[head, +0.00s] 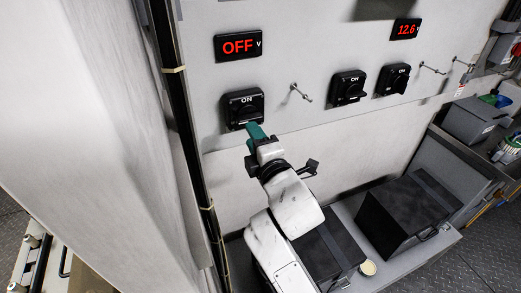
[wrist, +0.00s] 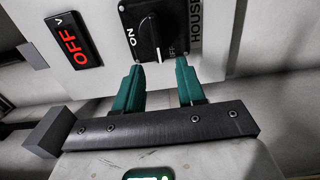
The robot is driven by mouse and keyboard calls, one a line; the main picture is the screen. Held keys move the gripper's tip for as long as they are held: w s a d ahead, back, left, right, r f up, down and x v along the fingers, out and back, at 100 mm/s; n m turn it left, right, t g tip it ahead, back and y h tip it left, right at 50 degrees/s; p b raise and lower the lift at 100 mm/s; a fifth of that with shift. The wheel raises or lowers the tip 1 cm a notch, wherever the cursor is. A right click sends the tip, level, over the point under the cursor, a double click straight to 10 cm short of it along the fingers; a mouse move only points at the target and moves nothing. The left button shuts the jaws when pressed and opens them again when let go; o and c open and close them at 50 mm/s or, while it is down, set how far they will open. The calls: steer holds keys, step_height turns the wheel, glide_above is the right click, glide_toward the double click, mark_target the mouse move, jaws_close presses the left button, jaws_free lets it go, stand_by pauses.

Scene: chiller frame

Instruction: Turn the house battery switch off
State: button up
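The house battery switch (head: 243,107) is a black rotary switch on the pale panel, at the left of the row in the head view. In the wrist view the switch (wrist: 153,28) stands beside a HOUSE label (wrist: 195,22). Its knob's white mark points down in that picture, between the ON and OFF lettering and nearer OFF. My gripper (wrist: 159,66) has two teal fingers spread apart, with the knob's lower end between or just beyond their tips. I cannot tell whether they touch it. In the head view my gripper (head: 252,128) is just below the switch.
A display (head: 238,46) above the switch reads OFF. Two similar switches (head: 348,87) (head: 393,79) and a 12.6 display (head: 405,29) are to the right. A toggle (head: 300,92) sticks out nearby. A black cable run (head: 180,110) borders the left. Dark boxes (head: 405,212) stand below.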

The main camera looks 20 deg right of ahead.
steer(key=shift+s, duration=2.2)
